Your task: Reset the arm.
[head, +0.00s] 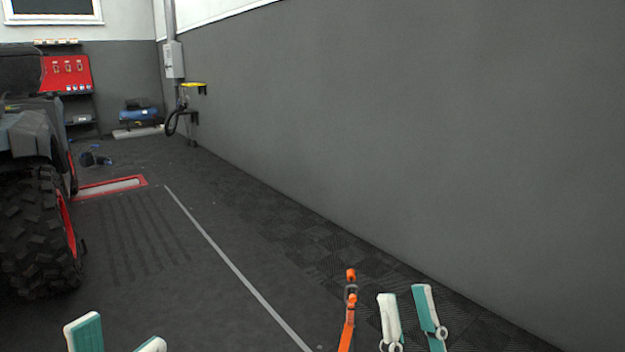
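My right gripper (407,291) is at the bottom, right of centre, with two teal and white fingers pointing up in the picture. A gap shows between the fingers and nothing is visible in it. My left gripper (117,331) is at the bottom left, its two fingers spread apart and empty where visible. Its lower part is cut off by the frame edge. An orange strap-like thing with a grey metal ring (348,312) shows just left of the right gripper. I cannot tell whether it touches the floor or the gripper.
A vehicle with a knobbly tyre (38,235) stands at the left. A red-framed roller plate (110,187) is set in the floor beside it. A grey wall (430,130) runs along the right. A yellow-topped wall fixture (190,86) is far back. The middle floor is clear.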

